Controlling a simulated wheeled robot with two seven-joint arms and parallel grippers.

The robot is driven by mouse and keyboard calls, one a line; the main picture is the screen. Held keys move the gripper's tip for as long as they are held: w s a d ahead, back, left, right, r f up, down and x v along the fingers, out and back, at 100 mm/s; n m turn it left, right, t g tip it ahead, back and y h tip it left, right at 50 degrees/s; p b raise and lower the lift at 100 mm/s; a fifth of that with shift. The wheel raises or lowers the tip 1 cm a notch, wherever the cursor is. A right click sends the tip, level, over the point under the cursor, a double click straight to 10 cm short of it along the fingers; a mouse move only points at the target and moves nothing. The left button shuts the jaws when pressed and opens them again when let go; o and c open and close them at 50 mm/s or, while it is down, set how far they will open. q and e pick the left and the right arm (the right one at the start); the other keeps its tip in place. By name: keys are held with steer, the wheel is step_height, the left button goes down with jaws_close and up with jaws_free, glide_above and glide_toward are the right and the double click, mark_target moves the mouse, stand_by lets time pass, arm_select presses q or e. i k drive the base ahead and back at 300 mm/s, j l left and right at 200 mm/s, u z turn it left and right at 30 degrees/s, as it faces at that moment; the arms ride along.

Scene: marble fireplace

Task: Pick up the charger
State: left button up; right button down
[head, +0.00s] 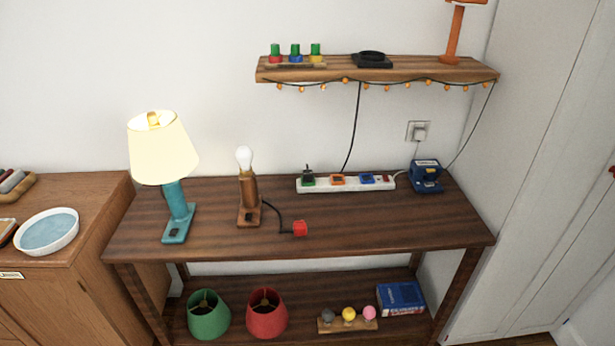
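A small dark blue boxy device (427,176), which looks like the charger, sits at the back right of the wooden table. It stands just right of a white power strip (346,184), and a pale cord runs between them. The strip's sockets are marked green, orange and blue, with a red switch at its right end; a black plug or cord stands at the green socket. Neither of my grippers is in view.
A wall shelf (420,73) hangs above. The table's front right is clear. A white cabinet (545,150) stands right.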

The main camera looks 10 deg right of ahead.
mark_target(308, 174)
steer(key=i+j+z, duration=0.25)
steer(key=i+j, duration=0.45)
steer(key=j, duration=0.1)
